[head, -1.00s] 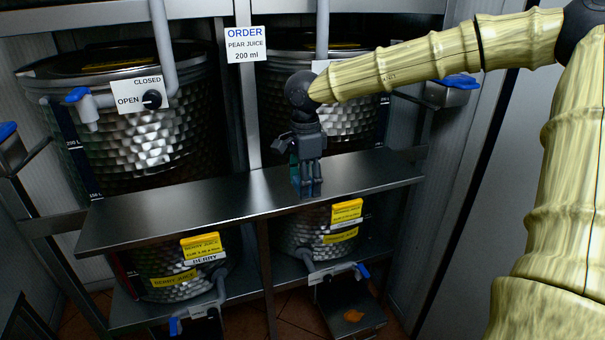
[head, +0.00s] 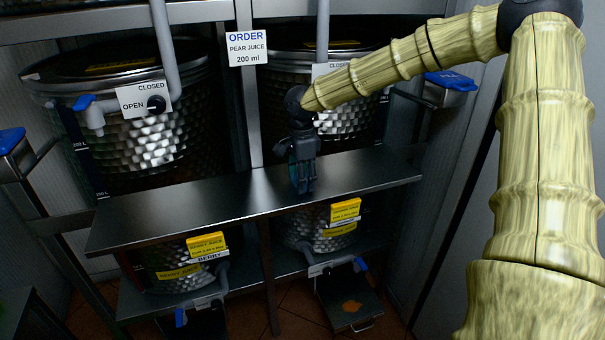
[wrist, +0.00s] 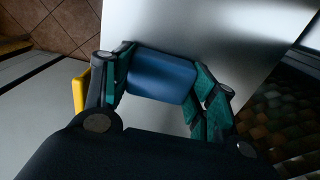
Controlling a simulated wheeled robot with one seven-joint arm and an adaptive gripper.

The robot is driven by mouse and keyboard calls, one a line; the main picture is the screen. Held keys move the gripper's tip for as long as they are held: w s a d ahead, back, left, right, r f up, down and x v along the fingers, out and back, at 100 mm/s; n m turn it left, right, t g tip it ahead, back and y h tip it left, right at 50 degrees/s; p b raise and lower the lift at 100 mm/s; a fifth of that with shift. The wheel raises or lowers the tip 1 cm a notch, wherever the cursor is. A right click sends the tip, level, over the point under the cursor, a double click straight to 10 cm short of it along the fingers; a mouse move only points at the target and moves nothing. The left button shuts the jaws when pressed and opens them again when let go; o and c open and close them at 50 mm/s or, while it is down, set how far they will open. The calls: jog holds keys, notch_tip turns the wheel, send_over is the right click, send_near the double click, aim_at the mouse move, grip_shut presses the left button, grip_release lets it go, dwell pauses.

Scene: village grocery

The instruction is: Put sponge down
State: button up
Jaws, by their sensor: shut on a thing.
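My gripper (head: 303,188) points down over the metal shelf (head: 200,210), close to its front edge and right of its middle. In the wrist view, my gripper (wrist: 163,72) is shut on a blue sponge (wrist: 160,76), held between two green-padded fingers. The fingers and the gripper body hide the sponge in the head view. The bare metal shelf shows beyond it in the wrist view (wrist: 235,32). I cannot tell whether the sponge touches the shelf.
Large metal juice tanks stand behind the shelf (head: 150,140) and below it (head: 310,230). A tray with an orange-brown patch (head: 352,306) lies low at right. An order sign (head: 246,47) hangs between the upper tanks. The shelf's left side is clear.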

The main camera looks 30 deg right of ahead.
dwell(0.3)
jog(key=o, duration=0.9)
jog(key=shift+f, duration=0.15)
notch_tip(320, 180, up, 12)
jog(key=b, duration=0.3)
jog(key=shift+r, duration=0.2)
